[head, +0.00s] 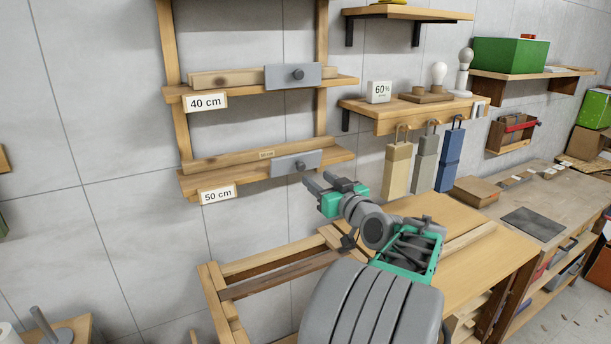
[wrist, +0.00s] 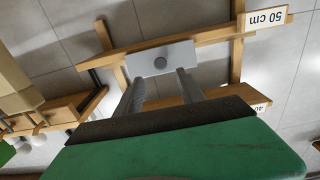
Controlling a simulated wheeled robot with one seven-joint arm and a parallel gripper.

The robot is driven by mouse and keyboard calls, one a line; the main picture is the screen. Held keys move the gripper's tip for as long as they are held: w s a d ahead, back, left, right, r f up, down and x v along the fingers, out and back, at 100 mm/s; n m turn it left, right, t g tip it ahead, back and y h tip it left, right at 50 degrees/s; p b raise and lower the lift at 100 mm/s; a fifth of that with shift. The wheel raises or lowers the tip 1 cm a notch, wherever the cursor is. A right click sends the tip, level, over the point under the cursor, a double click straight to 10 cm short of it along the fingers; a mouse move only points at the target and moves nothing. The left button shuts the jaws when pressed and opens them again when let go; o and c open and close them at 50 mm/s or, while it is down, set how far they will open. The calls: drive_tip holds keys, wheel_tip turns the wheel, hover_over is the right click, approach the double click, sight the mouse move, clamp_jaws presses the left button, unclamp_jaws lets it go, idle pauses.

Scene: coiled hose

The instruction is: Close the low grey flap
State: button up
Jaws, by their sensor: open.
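The low grey flap (head: 288,167) is a flat plate with a round dark knob at the right end of the wooden 50 cm shelf (head: 240,176). It also shows in the wrist view (wrist: 145,60), where the picture is upside down. I cannot tell whether the flap is fully open or partly shut. My gripper (head: 318,180) is open and empty, just below and right of the flap in the head view. In the wrist view its two fingers (wrist: 159,80) point at the flap, with the knob between them. Contact is not clear.
A similar grey flap (head: 285,76) sits on the 40 cm shelf above. Wooden posts stand behind both shelves. Hanging blocks (head: 424,158) and a shelf with bulbs (head: 410,112) are to the right. A wooden bench frame (head: 270,262) lies below.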

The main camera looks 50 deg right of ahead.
sight(302, 167)
drive_tip(key=p+x, duration=0.2)
drive_tip(key=x, duration=0.5)
drive_tip(key=shift+a+r+p, duration=0.1)
drive_tip(key=shift+p, duration=0.3)
drive_tip(key=shift+w, duration=0.35)
drive_tip(key=shift+c, duration=0.3)
clamp_jaws()
